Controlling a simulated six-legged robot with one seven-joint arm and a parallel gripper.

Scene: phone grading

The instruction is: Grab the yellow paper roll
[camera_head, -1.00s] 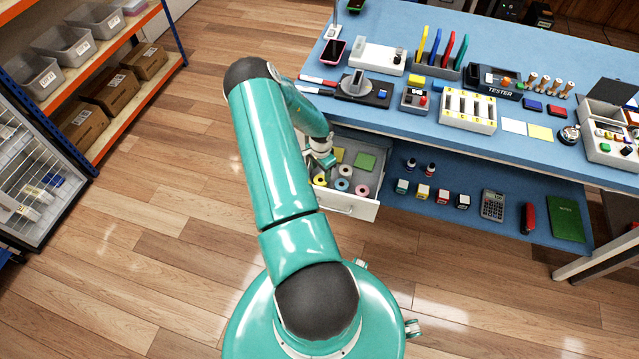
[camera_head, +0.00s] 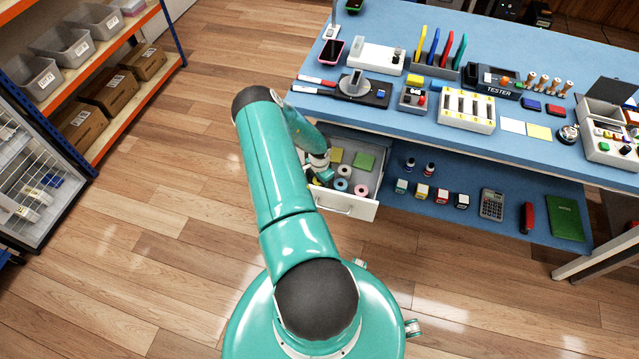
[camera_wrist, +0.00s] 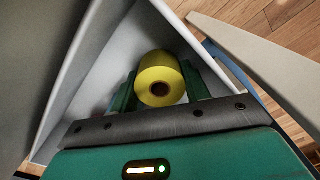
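The yellow paper roll (camera_wrist: 160,78) lies in the open drawer, its round end with the dark hole facing the wrist camera. My gripper (camera_wrist: 160,88) reaches down over it, with one green finger on each side of the roll. The fingers stand wide apart; I cannot tell whether they touch its sides. In the head view my gripper (camera_head: 322,178) is low in the left part of the drawer (camera_head: 345,204), and my arm and gripper hide most of the yellow roll there.
A blue roll (camera_head: 341,184), a pink roll (camera_head: 361,190), a white roll (camera_head: 344,171) and a green note pad (camera_head: 364,161) lie in the drawer. Pale drawer walls (camera_wrist: 82,80) stand close around my gripper. The blue workbench (camera_head: 420,125) overhangs the drawer's back.

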